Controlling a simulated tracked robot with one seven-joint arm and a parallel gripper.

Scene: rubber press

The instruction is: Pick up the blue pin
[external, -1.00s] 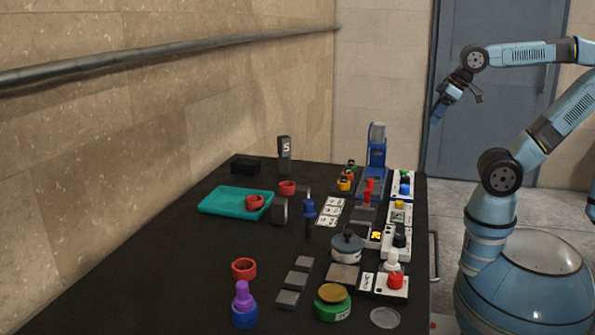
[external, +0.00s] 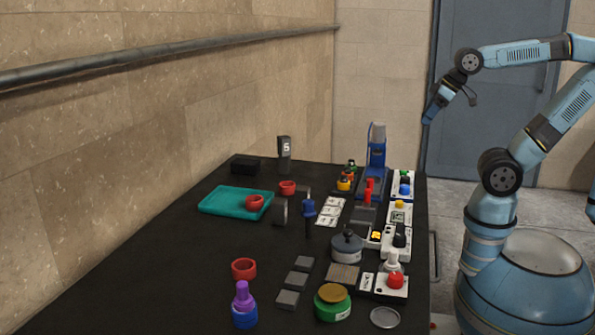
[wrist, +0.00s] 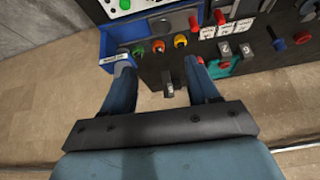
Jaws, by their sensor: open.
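The blue pin (external: 309,208) stands upright on the black table, with a blue head and a dark shaft. It stands just right of a grey block. In the wrist view a blue head on a dark shaft, apparently the blue pin (wrist: 279,44), shows at the upper right. My gripper (external: 448,106) is raised beyond the table's right side, well away from the pin. In the wrist view my gripper (wrist: 160,70) is open with nothing between its fingers.
A teal tray (external: 217,207) with a red ring lies left of the pin. A grey lidded pot (external: 347,249), a blue press (external: 376,160) and control boxes (external: 399,237) crowd the right side. The table's left front is mostly clear.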

